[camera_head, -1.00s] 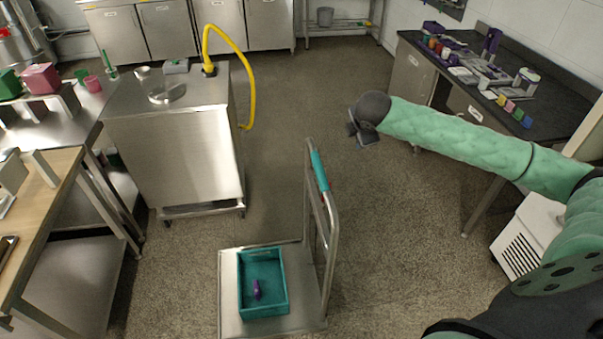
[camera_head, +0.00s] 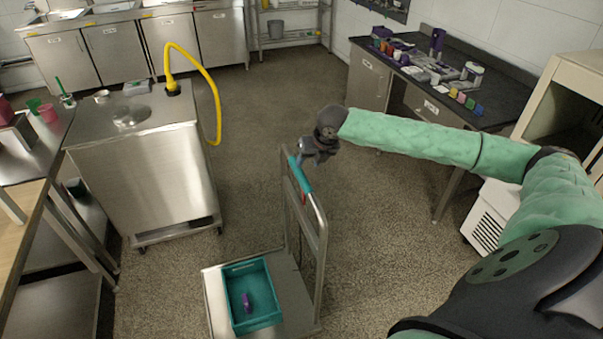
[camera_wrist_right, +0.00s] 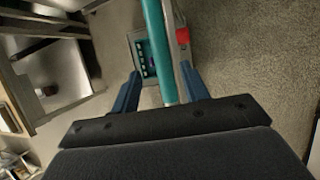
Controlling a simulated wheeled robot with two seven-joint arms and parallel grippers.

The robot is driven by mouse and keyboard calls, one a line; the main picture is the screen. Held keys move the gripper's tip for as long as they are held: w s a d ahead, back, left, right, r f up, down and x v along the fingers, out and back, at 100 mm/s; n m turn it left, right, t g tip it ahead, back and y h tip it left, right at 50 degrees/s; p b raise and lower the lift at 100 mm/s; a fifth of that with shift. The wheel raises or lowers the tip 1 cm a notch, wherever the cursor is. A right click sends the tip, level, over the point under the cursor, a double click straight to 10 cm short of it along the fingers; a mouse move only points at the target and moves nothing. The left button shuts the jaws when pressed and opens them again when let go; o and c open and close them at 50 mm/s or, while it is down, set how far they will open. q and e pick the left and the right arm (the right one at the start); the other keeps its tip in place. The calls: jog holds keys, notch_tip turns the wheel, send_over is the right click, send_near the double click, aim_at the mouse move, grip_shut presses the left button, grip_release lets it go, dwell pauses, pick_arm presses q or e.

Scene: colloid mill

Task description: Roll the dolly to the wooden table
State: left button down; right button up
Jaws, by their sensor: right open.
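The dolly (camera_head: 219,310) is a flat metal platform with an upright tubular handle (camera_head: 321,250) on its right side, at the bottom centre of the head view. The handle's top bar has a teal grip (camera_head: 301,176), which also shows in the wrist view (camera_wrist_right: 156,45). My right gripper (camera_head: 308,157) is open at the top of the handle. In the wrist view its blue fingers (camera_wrist_right: 160,75) lie on either side of the teal grip; whether they touch it I cannot tell. The wooden table (camera_head: 28,226) shows partly at the left edge. My left gripper is out of view.
A teal crate (camera_head: 273,282) with a small purple item (camera_head: 247,301) sits on the dolly. A steel cabinet (camera_head: 140,185) with a yellow hose (camera_head: 213,92) stands left, between dolly and back counters. A dark bench (camera_head: 510,115) is right. Floor behind the dolly is clear.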

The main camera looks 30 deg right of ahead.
aim_at(302, 174)
pick_arm(q)
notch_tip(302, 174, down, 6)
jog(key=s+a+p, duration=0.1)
jog(key=p, duration=0.1)
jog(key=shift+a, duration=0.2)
pick_arm(e)
jog(key=shift+x, duration=3.9)
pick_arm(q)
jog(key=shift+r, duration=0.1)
pick_arm(e)
jog(key=shift+d, duration=0.1)
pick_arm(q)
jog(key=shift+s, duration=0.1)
pick_arm(e)
grip_shut()
